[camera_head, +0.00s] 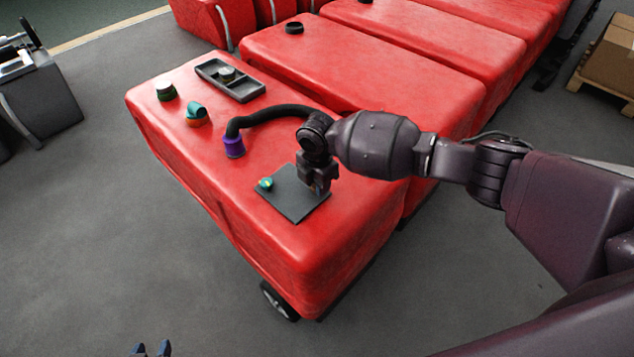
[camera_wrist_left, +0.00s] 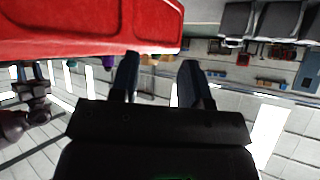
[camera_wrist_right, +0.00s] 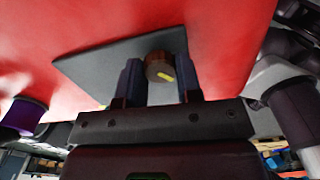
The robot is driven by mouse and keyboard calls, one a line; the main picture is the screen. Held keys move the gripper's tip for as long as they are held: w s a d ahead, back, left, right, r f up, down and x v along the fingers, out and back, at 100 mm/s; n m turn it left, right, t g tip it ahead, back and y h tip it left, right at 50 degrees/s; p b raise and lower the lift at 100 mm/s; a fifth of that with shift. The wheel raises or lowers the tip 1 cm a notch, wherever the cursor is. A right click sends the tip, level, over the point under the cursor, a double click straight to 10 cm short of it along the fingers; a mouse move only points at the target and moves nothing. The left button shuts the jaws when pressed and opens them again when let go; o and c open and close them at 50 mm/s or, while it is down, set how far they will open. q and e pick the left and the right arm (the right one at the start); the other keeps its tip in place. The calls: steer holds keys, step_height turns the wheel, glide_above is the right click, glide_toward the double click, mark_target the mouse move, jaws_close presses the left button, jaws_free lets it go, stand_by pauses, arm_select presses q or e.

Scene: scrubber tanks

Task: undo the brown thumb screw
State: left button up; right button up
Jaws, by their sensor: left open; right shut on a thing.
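The brown thumb screw (camera_wrist_right: 158,68), a round knob with a yellow mark, sits on the dark grey plate (camera_head: 292,204) on top of the near red tank. My right gripper (camera_wrist_right: 158,80) has a finger on either side of the screw and is shut on it. In the head view my right gripper (camera_head: 318,187) points down over the plate's right part and hides most of the screw. My left gripper (camera_head: 152,350) is open and empty, low at the bottom edge, away from the tank. Its spread fingers show in the left wrist view (camera_wrist_left: 160,75).
A teal knob with a yellow mark (camera_head: 265,184) is on the plate's left corner. A purple-collared black hose (camera_head: 234,147), an orange-and-teal fitting (camera_head: 196,115), a green-rimmed cap (camera_head: 166,91) and a grey tray (camera_head: 213,80) are further back on the tank.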

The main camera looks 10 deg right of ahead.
steer(key=n, duration=0.2)
steer(key=f+n, duration=0.1)
steer(key=shift+s+n+b, duration=0.25)
steer(key=shift+n+b, duration=0.05)
steer(key=shift+b, duration=0.1)
steer(key=shift+r+n+b, duration=0.1)
steer(key=shift+n+b, duration=0.35)
steer(key=shift+n, duration=1.35)
steer(key=o, duration=0.9)
steer(key=shift+w+r, duration=0.1)
steer(key=shift+w, duration=0.05)
steer(key=shift+o, duration=0.2)
steer(key=shift+r, duration=0.1)
steer(key=shift+r, duration=0.1)
steer(key=shift+w+r, duration=0.1)
steer(key=shift+r, duration=0.15)
step_height(320, 180, up, 10)
steer(key=p, duration=0.1)
steer(key=shift+p, duration=0.3)
